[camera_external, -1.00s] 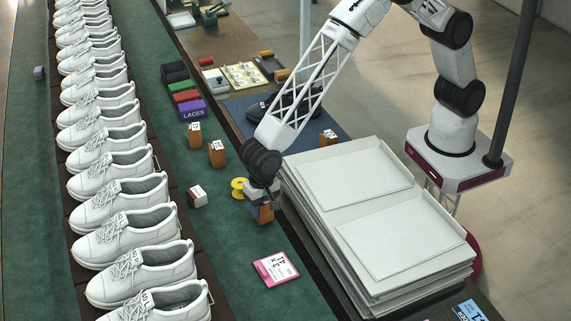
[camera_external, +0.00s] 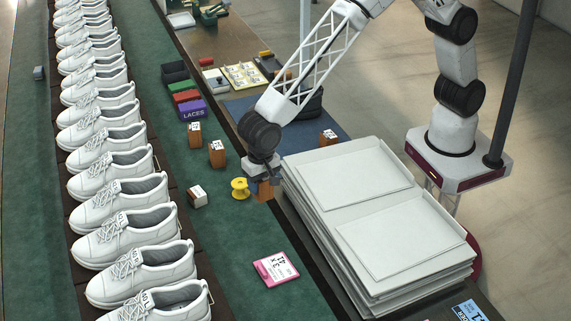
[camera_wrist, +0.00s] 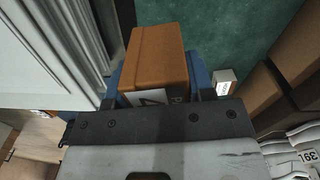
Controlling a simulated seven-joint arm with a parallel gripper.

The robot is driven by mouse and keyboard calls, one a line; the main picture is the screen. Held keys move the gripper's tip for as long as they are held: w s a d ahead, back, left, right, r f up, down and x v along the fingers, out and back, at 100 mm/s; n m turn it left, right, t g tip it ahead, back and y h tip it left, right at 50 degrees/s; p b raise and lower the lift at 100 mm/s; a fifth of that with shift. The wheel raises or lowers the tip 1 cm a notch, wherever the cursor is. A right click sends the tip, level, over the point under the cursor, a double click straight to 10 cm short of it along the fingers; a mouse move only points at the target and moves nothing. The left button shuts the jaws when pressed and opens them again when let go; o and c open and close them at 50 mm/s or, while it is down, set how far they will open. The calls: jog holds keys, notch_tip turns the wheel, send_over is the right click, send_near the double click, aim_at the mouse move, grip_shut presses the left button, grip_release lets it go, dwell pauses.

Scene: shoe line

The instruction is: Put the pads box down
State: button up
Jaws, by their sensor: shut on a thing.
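My gripper (camera_external: 264,178) is shut on a brown-orange box (camera_external: 265,191), the pads box, beside the left edge of the white tray stack. The box also shows in the wrist view (camera_wrist: 155,62), between the two blue fingers, with a white label partly hidden behind the gripper's edge. In the external view the gripper covers its upper part. I cannot tell whether its underside touches the green surface.
A yellow spool (camera_external: 240,188) stands just left of my gripper. Brown labelled boxes stand farther left (camera_external: 217,153) and behind (camera_external: 327,138). White trays (camera_external: 390,245) are stacked to the right. A pink card (camera_external: 275,269) lies in front, with clear green surface around it.

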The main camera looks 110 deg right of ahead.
jog(key=shift+r, duration=0.15)
dwell(0.5)
notch_tip(320, 180, up, 5)
jog(key=shift+r, duration=0.15)
jog(key=s+d+m, duration=0.3)
jog(key=s+d, duration=0.7)
jog(key=d, duration=0.3)
jog(key=s+d+m, duration=0.4)
jog(key=s+d, duration=0.5)
jog(key=d, duration=0.5)
jog(key=shift+a+f, duration=0.15)
jog(key=shift+f, duration=1.1)
jog(key=shift+a+f, duration=0.1)
jog(key=shift+f, duration=1.15)
jog(key=shift+f, duration=3.15)
